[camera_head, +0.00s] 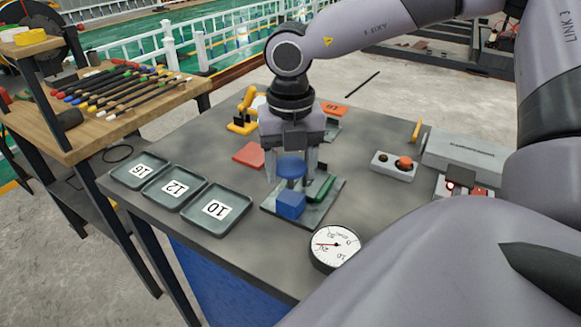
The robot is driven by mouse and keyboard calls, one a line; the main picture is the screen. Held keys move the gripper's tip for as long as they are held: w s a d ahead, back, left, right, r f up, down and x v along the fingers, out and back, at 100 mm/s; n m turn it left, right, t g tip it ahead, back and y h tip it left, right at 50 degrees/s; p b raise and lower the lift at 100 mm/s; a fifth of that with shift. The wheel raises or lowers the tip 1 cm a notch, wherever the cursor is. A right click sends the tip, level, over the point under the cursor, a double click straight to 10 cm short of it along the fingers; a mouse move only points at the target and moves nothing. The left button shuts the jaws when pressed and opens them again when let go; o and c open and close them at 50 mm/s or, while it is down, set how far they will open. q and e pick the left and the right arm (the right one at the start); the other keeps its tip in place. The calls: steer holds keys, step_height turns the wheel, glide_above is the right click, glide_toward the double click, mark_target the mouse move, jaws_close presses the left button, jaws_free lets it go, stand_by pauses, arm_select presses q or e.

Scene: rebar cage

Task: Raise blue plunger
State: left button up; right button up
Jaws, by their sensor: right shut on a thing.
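The plunger's lower part is mostly hidden by the blue block. My left gripper is not in view.
Trays marked 16 (159,171), 12 (192,188) and 10 (243,209) line the table's left edge. A dial gauge (334,248) lies at the front. A button box (394,166) stands right. A wooden bench (150,118) with several coloured rods is at left.

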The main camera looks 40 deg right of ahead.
steer(key=shift+w+r, duration=0.15)
steer(key=shift+r, duration=0.5)
steer(key=o, duration=1.4)
steer(key=shift+r, duration=0.1)
steer(key=shift+o, duration=0.5)
step_height(320, 180, up, 7)
steer(key=shift+r+b, duration=0.1)
steer(key=shift+b, duration=0.25)
